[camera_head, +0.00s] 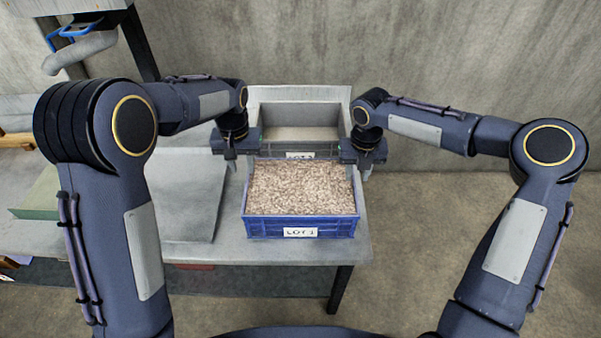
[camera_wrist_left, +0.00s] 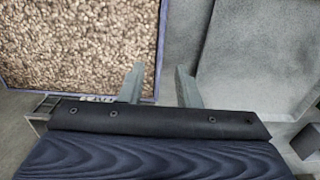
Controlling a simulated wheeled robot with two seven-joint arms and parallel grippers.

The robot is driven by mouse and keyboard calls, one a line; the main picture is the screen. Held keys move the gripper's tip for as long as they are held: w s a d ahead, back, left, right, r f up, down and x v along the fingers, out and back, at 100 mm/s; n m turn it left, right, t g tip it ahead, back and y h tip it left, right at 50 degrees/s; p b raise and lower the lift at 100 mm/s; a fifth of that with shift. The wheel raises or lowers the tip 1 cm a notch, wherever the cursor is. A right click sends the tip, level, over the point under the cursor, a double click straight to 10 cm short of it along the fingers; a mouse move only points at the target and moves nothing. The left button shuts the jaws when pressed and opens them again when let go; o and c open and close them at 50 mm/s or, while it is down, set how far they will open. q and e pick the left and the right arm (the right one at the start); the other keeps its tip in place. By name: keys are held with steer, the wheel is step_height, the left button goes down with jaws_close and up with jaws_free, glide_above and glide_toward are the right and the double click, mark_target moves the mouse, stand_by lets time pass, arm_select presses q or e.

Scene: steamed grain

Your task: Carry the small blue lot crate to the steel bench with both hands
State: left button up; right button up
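The small blue crate (camera_head: 300,222) stands upright on a grey table, full of pale brown grain, with a "LOT 1" label on its front. My left gripper (camera_head: 237,163) is at the crate's left side. In the left wrist view my left gripper (camera_wrist_left: 160,85) is open, its fingers apart, one over the grain side and one outside the crate's rim (camera_wrist_left: 162,45). My right gripper (camera_head: 362,165) is at the crate's right side; its outer finger stands a little off the wall and its inner finger is hard to see. The right gripper looks open. No steel bench can be told for certain.
A flat grey plate (camera_head: 185,195) lies to the left on the table (camera_head: 270,252). A green box (camera_head: 38,200) is at the far left. Floor (camera_head: 410,230) is clear to the right.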

steer(key=shift+r, duration=1.6)
